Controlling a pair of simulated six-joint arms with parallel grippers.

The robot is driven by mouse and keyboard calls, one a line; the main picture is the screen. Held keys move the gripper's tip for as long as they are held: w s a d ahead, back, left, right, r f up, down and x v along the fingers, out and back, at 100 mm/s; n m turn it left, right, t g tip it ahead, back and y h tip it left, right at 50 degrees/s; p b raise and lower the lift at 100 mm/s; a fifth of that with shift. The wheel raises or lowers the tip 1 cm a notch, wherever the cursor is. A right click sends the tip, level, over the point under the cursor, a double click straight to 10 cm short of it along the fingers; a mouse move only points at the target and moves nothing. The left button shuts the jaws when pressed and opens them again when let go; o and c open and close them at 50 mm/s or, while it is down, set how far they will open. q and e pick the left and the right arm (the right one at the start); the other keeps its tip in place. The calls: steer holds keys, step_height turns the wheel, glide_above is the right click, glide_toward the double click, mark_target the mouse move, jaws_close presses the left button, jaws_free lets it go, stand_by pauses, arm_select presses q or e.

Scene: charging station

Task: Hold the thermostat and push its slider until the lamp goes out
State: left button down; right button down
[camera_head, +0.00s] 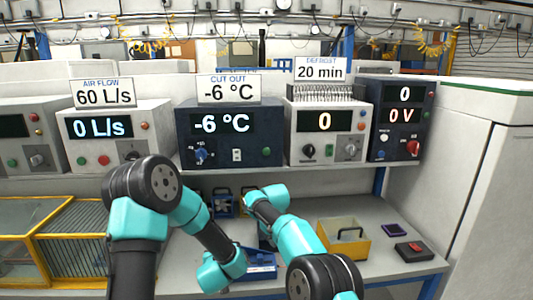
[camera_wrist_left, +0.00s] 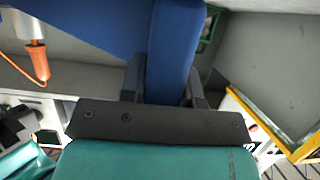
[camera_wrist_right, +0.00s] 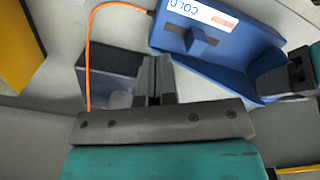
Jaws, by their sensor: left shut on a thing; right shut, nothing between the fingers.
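The blue thermostat (camera_head: 262,264) lies low at the bench front in the head view, partly behind my arms. My left gripper (camera_wrist_left: 166,78) is shut on its blue body. In the right wrist view the thermostat (camera_wrist_right: 235,62) shows a white COLD label, a slot and a blue slider knob (camera_wrist_right: 202,40). An orange cable runs from its edge. My right gripper (camera_wrist_right: 154,78) is shut and empty, to the left of the slider and apart from it in that view. I cannot make out which light is the lamp.
The cut-out unit (camera_head: 229,138) reads -6 °C, under a -6 °C card (camera_head: 228,89). A yellow bin (camera_head: 343,240), a dark box with a red top (camera_head: 413,251) and a yellow-framed cage (camera_head: 70,243) stand around. An orange probe (camera_wrist_left: 38,62) hangs near the left gripper.

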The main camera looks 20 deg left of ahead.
steer(key=shift+r, duration=0.35)
arm_select(q)
steer(key=c, duration=0.8)
jaws_free()
steer(key=shift+s, duration=0.1)
steer(key=v, duration=1.2)
steer(key=shift+d, duration=0.1)
